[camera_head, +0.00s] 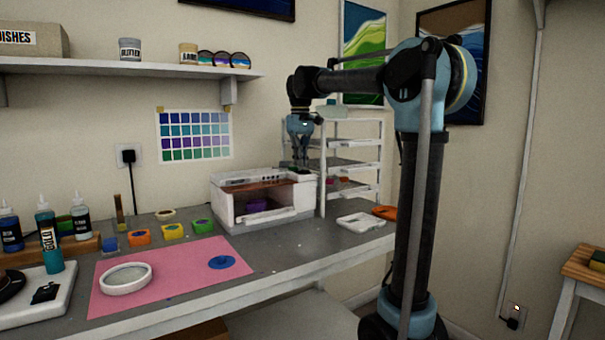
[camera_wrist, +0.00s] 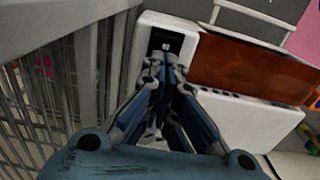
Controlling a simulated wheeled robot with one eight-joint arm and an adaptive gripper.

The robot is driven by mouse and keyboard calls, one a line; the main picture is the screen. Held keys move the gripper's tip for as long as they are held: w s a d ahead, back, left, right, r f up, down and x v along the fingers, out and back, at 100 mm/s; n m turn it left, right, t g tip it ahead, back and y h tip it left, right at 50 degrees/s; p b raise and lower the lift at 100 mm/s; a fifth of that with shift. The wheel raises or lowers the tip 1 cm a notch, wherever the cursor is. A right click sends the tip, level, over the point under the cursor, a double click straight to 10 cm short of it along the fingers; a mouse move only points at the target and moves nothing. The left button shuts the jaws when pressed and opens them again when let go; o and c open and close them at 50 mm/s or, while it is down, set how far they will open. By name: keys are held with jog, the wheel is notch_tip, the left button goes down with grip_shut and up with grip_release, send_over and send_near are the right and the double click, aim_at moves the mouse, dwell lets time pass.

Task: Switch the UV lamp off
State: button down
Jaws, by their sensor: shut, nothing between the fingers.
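The UV lamp (camera_head: 227,206) is a white box on the bench with a brown see-through front and a purple item (camera_head: 257,205) inside. In the wrist view its white housing (camera_wrist: 240,118), brown panel (camera_wrist: 245,70) and a small black switch panel (camera_wrist: 170,40) show. My gripper (camera_head: 301,163) points down over the lamp's right end. In the wrist view my gripper (camera_wrist: 165,62) has its fingertips together at the near edge of the black panel, with nothing between them. They cover part of that panel. I cannot tell whether they touch it, nor the switch's position.
A white shelf rack (camera_head: 352,142) stands close to the lamp's right, also at left in the wrist view. A white tray (camera_head: 360,222) and an orange item (camera_head: 385,212) lie right. The pink mat (camera_head: 190,282) holds a white round mould (camera_head: 126,279). A wall shelf (camera_head: 130,66) hangs above.

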jog(key=shift+r, duration=2.95)
